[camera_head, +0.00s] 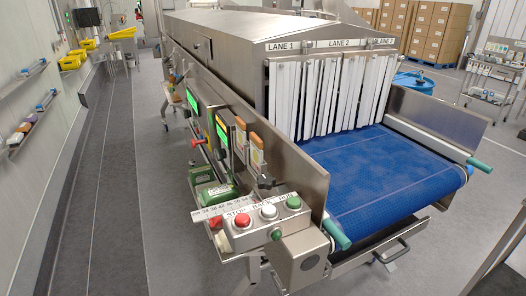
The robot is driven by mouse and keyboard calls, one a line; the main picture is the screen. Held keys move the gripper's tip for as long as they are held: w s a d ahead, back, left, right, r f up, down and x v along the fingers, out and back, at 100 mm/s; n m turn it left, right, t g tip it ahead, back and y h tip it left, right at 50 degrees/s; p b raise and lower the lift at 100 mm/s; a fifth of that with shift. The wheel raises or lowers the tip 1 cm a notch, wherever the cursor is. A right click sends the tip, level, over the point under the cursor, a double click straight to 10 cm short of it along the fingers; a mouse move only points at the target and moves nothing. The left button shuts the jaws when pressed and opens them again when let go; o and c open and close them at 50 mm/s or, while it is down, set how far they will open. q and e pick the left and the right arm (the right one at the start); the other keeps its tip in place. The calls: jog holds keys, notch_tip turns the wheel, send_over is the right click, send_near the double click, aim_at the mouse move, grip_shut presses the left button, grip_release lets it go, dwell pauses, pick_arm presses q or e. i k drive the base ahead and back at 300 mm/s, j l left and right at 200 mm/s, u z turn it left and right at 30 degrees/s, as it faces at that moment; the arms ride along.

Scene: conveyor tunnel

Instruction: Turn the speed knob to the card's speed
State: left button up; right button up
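A dark star-shaped knob (265,183) sits on the near side of the conveyor tunnel (235,45), just above the button box. It may be the speed knob, but I cannot read its setting. Two small cards or labels with orange tops, a nearer card (257,155) and a farther card (240,138), stand upright behind it; their writing is too small to read. Green-lit displays, including one display (222,132), line the side panel. Neither of my grippers is in view.
The button box (258,233) carries a red button (242,220), a white button (268,212) and a green button (293,202). The blue belt (390,185) is empty before the white strip curtain (330,95). The grey floor on the left is clear.

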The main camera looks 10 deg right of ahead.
aim_at(221, 153)
jog(key=z, duration=1.5)
jog(key=i+l+z, duration=0.2)
jog(key=i+z, duration=0.8)
jog(key=k+l, duration=0.05)
